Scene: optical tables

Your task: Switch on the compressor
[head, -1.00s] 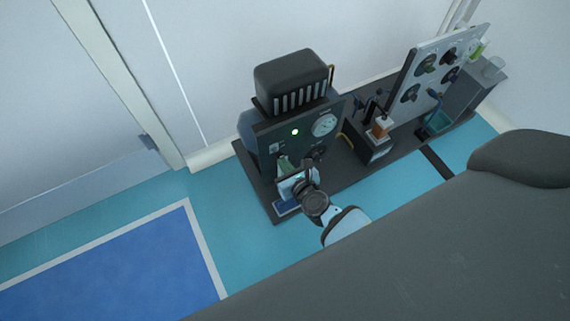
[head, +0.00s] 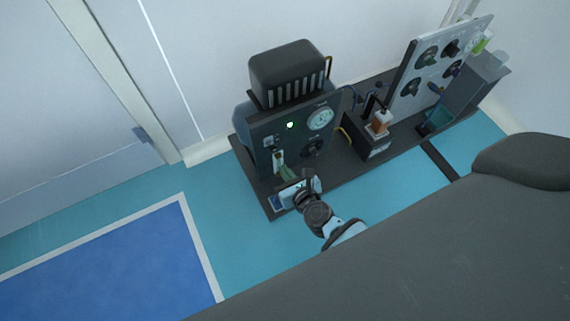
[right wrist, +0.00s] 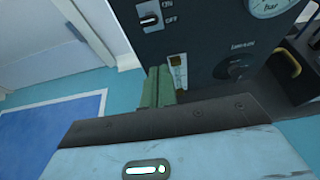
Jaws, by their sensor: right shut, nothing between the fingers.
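The compressor (head: 262,127) is a dark box with a ribbed black block on top. My right gripper (right wrist: 158,86) has green fingers, shut and empty, in front of the panel below the switch. In the head view the right gripper (head: 286,173) is low by the panel. My left gripper is out of view.
The dark base plate (head: 353,172) also carries a small box with an orange-brown part (head: 380,122) and a grey panel with several dials (head: 410,88) to the right. A blue mat (head: 120,265) lies on the teal floor. A wall stands close behind.

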